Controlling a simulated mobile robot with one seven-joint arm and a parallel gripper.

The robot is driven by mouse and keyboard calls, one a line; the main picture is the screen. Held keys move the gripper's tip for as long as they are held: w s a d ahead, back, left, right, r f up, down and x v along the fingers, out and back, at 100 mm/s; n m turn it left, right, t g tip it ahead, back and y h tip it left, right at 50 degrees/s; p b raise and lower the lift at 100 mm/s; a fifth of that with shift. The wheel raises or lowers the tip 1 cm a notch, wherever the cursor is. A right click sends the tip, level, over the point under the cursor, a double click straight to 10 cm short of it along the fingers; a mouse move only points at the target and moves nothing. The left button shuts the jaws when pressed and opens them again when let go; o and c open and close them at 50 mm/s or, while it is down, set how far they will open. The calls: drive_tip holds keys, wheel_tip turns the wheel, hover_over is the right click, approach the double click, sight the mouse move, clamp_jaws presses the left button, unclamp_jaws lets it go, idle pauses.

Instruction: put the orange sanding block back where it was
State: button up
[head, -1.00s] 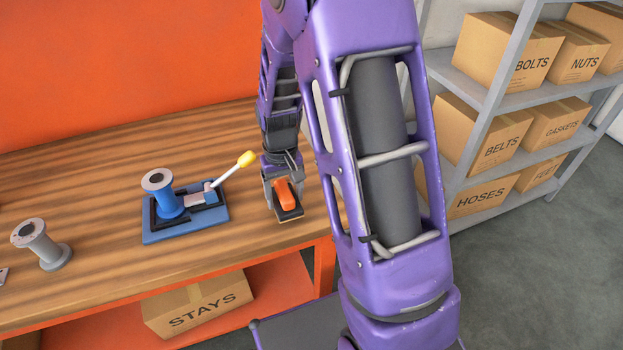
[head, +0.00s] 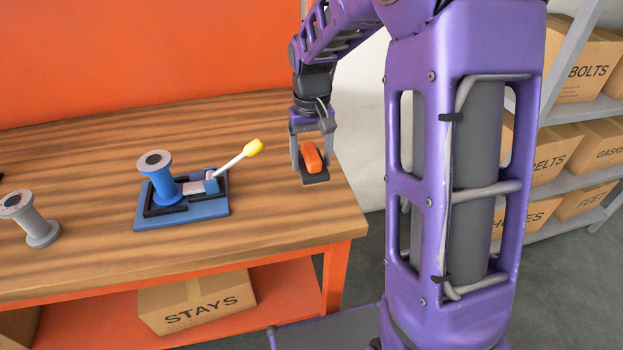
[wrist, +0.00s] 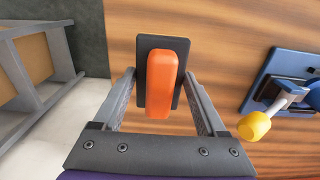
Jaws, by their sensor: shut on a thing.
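My gripper (head: 313,160) is shut on the orange sanding block (head: 311,156), near the right end of the wooden bench top (head: 270,230). The block has an orange grip on a flat dark base. In the wrist view the block (wrist: 164,85) sits between the two fingers of my gripper (wrist: 159,74), its long side pointing away from the wrist. The head view does not clearly show whether its base touches the bench.
A blue dispenser (head: 215,208) with a blue spool and yellow-tipped lever stands left of my gripper. A grey spool (head: 37,228) stands farther left. The bench's right edge is close to the block. Shelves (head: 600,108) with boxes are beyond at right.

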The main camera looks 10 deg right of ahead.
sight(312, 152)
wheel_tip(312, 152, down, 5)
drive_tip(key=shift+f+b, duration=0.1)
drive_tip(key=shift+b, duration=0.3)
drive_tip(key=shift+f, duration=0.15)
drive_tip(key=o, duration=1.2)
drive_tip(key=shift+o, duration=0.2)
drive_tip(key=shift+r, duration=0.2)
wheel_tip(312, 152, up, 12)
drive_tip(key=shift+r+p, duration=0.1)
drive_tip(key=shift+p, duration=0.95)
